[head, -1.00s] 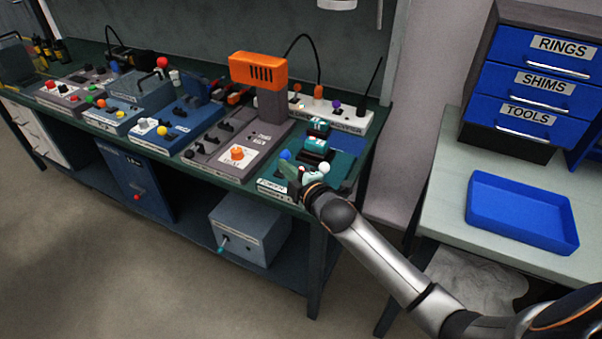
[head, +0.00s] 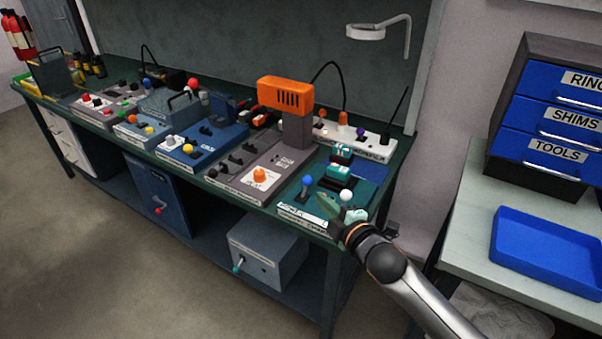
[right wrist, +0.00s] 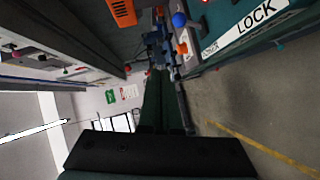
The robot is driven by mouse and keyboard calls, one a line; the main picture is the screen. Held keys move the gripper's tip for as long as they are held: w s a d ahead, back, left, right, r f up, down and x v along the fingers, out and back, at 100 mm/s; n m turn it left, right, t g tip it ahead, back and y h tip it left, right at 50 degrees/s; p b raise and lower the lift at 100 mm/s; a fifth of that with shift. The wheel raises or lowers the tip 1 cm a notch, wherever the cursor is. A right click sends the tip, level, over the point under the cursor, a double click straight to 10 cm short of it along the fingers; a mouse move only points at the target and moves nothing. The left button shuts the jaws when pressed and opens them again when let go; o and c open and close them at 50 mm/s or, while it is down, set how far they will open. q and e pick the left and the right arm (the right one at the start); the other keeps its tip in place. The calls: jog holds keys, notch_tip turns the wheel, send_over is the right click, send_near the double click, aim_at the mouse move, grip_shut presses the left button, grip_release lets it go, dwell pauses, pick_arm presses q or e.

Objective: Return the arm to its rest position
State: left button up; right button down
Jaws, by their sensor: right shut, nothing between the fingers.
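My right arm comes in from the lower right of the head view. My right gripper (head: 330,208) is at the front right corner of the workbench, beside the teal fixture (head: 308,206) with a blue knob (head: 307,181) and a white knob (head: 346,195). The gripper covers part of that fixture. In the right wrist view its dark green fingers (right wrist: 160,85) are together with nothing between them. That view also shows the blue knob (right wrist: 179,20) and a white LOCK label (right wrist: 262,14) close by on the right. My left gripper is in neither view.
The dark green workbench carries several machines, including one with an orange head (head: 286,95). A power strip (head: 352,139) lies behind. To the right, a pale table (head: 470,235) holds a blue tray (head: 548,245) and blue drawers (head: 545,150). A grey box (head: 268,250) sits on the lower shelf.

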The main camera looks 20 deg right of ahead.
jog(key=s+a+f+m+g, duration=0.3)
jog(key=s+f+m, duration=0.4)
jog(key=s+f, duration=0.4)
jog(key=s+a+f+m+g+y, duration=0.1)
jog(key=s+a+f+m+g, duration=0.2)
jog(key=s+f+m, duration=0.4)
jog(key=s+a+f, duration=0.1)
jog(key=s+f, duration=0.4)
jog(key=s, duration=0.2)
jog(key=shift+s+a+f+g+p, duration=0.2)
jog(key=shift+a+g+p, duration=0.15)
jog(key=shift+g+p, duration=0.05)
